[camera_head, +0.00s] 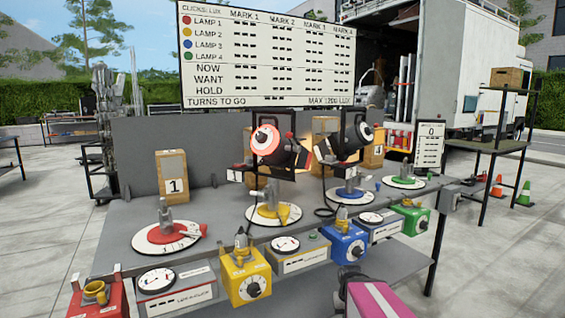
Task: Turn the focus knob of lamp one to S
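A black lamp (290,157) stands above the back of the grey bench, in a dark yoke. A round white dial with a red rim (265,139) faces me on its left end; its red colour matches Lamp 1 on the board. The dial's letters are too small to read, so I cannot tell where its pointer stands. A second black lamp (347,150) with a dark-rimmed white dial (364,134) hangs to its right.
The grey bench (115,245) carries round coloured turntables, including a red one (165,237), and wooden number blocks (173,178). Coloured control boxes (247,280) line its front. A pink-and-white body (375,300) fills the bottom edge. A scoreboard (266,55) stands behind.

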